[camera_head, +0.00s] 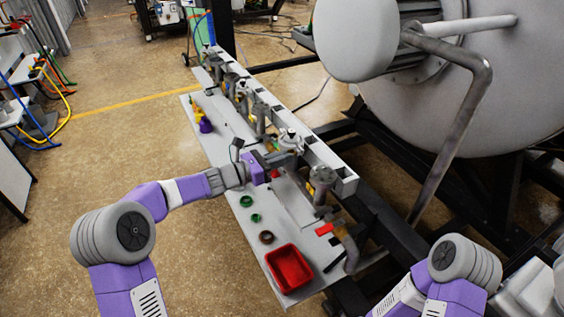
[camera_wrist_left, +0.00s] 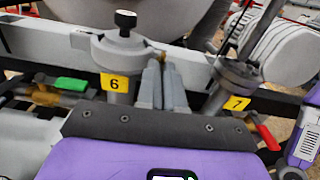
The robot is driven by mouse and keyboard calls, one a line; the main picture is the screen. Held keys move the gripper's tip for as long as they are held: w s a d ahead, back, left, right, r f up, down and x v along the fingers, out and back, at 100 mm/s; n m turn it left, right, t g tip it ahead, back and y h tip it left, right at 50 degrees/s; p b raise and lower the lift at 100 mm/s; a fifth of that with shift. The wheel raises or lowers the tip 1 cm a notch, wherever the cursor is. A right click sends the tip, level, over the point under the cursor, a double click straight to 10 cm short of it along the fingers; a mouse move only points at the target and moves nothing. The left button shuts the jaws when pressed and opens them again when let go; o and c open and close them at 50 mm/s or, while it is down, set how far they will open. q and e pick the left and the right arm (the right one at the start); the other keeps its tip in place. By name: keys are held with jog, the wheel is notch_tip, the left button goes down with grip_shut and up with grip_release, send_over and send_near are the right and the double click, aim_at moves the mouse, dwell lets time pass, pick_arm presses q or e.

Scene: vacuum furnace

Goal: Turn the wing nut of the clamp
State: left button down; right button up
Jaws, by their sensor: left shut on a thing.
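My left gripper (camera_head: 283,160) reaches across the bench to the pipe fitting labelled 6 on the rail. In the left wrist view its two grey fingers (camera_wrist_left: 163,84) are nearly together, pointing at the rail just right of that fitting. They are shut on the wing nut, which the fingertips almost wholly hide. The clamp (camera_wrist_left: 122,42) is a grey ring around the top of fitting 6, below a black knob. It is small in the head view (camera_head: 291,139). My right gripper is out of view; only part of the right arm shows at lower right.
A red bin (camera_head: 289,268) and green and brown rings (camera_head: 266,237) lie on the bench's near end. Fitting 7 (camera_wrist_left: 236,80), with a red handle, stands close right of my left fingers. A green handle (camera_wrist_left: 71,84) is at left. A large grey vessel (camera_head: 450,100) stands behind.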

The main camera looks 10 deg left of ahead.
pick_arm(q)
jog(key=shift+m, duration=0.4)
jog(key=c, duration=1.5)
grip_release()
jog(key=shift+c, duration=0.2)
jog(key=p+v, duration=0.1)
jog(key=v, duration=0.6)
jog(key=shift+a, duration=0.25)
jog(key=shift+s, duration=0.2)
